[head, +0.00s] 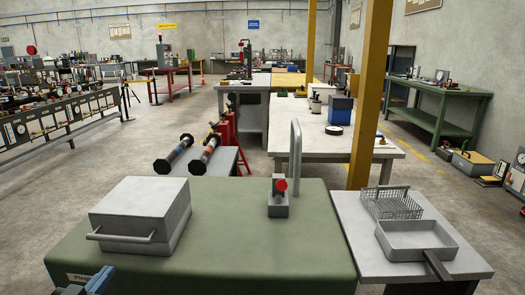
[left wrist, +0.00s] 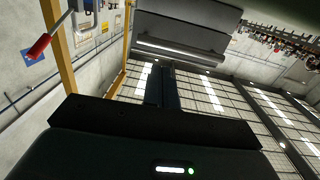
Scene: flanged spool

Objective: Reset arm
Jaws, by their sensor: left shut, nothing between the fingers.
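My left gripper (head: 100,280) shows only in part at the bottom left of the head view, by the front left corner of the green bench (head: 235,225). In the left wrist view its dark fingers (left wrist: 170,75) are together with nothing between them. My right gripper is not in view.
A grey box with a front handle (head: 140,212) stands on the bench's left, beyond my left gripper. A wire basket (head: 392,203) and metal tray (head: 415,240) are at right. The bench's middle is clear.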

